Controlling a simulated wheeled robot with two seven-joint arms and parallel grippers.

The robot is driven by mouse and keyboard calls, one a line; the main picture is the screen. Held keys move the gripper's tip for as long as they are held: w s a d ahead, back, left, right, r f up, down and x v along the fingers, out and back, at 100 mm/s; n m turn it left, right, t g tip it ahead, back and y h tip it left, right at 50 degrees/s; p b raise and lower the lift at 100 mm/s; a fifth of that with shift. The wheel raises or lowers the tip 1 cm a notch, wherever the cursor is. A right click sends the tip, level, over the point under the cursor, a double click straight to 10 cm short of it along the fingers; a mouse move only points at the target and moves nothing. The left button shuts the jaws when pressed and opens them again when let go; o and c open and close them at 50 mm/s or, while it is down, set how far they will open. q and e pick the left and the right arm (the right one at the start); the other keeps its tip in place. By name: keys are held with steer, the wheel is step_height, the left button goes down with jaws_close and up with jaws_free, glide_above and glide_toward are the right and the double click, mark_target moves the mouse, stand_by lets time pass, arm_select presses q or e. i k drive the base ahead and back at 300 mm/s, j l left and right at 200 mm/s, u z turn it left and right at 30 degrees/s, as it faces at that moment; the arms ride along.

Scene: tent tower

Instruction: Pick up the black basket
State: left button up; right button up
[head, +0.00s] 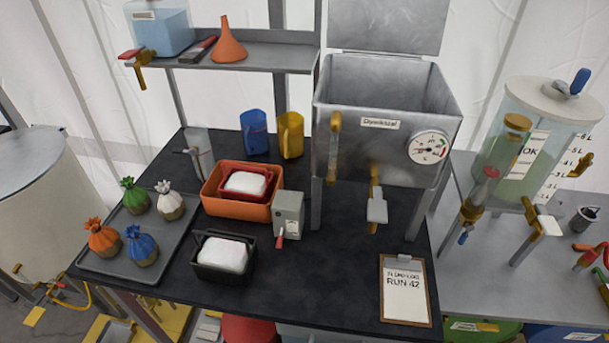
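The black basket (226,272) stands upright on the dark table near its front edge, left of centre in the head view. A white block (222,254) fills most of its top. A dark bar, likely its handle, shows along the basket's rim. Neither of my grippers is in view, and nothing is touching the basket.
Behind the basket is an orange tub (232,206) holding a red basket (247,196). A grey tray (118,262) with several tied sacks lies left. A grey switch box (289,214) stands right; a clipboard (404,290) lies farther right. Table between basket and clipboard is clear.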

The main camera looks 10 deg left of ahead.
mark_target(219, 256)
steer(key=j+z, duration=0.1)
steer(key=j, duration=0.3)
steer(key=k+j+z, duration=0.1)
steer(key=j, duration=0.3)
steer(key=k+j+z, duration=0.15)
steer(key=j, duration=0.3)
steer(key=i, duration=0.05)
